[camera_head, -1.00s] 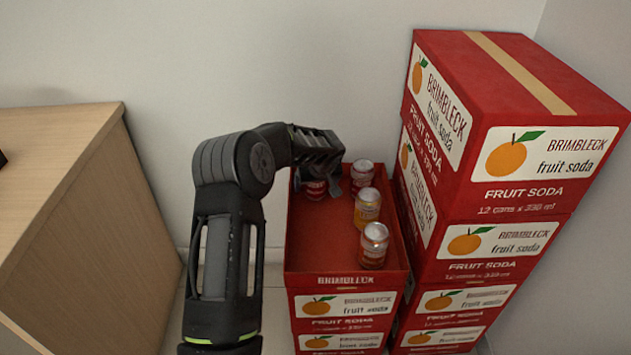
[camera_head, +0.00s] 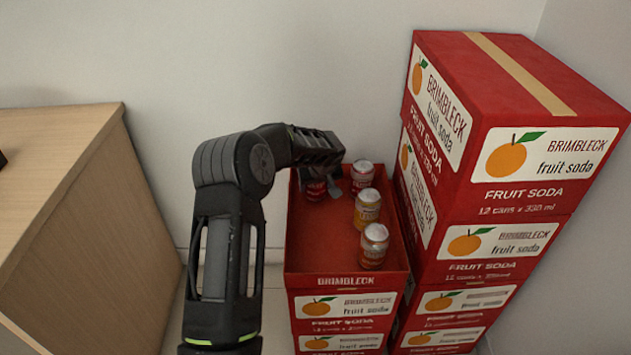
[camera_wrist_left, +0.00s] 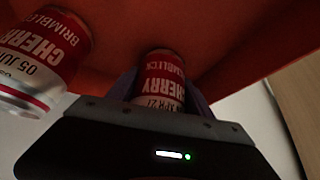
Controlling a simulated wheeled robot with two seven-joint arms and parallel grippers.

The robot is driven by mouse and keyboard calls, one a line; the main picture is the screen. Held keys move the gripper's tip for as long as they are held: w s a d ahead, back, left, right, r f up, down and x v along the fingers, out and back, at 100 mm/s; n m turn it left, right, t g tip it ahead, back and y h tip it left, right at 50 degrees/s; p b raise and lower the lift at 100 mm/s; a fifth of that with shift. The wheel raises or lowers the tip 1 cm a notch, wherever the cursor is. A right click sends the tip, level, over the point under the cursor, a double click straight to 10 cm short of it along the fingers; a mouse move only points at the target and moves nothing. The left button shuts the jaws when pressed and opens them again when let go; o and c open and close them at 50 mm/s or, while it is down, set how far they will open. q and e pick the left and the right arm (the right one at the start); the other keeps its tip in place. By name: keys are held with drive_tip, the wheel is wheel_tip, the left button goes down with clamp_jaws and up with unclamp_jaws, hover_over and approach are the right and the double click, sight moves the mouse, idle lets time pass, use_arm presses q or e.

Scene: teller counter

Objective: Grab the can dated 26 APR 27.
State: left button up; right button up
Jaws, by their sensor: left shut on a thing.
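My left gripper (camera_head: 326,182) reaches down into the back left of the open red tray (camera_head: 312,262). It is shut on a red and white cherry can (camera_head: 315,190). In the left wrist view the held can (camera_wrist_left: 164,80) stands between the fingers (camera_wrist_left: 160,95). Its upside-down label reads CHERRY and ends in APR 27; the day number is partly hidden. Another cherry can (camera_wrist_left: 42,55) at the left of that view reads 05 JUN, with the rest cut off. A red can (camera_head: 362,176) stands right of the gripper in the head view. My right gripper is not in view.
A yellow-orange can (camera_head: 367,212) and another orange can (camera_head: 373,248) stand along the tray's right side. The tray tops a stack of boxes. A taller stack of red Brimbleck boxes (camera_head: 480,120) rises close on the right. A wooden counter (camera_head: 80,220) is at left.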

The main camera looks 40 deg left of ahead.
use_arm(q)
clamp_jaws()
wheel_tip(320, 180, up, 10)
drive_tip(key=shift+r+p, duration=0.1)
drive_tip(key=shift+p, duration=1.1)
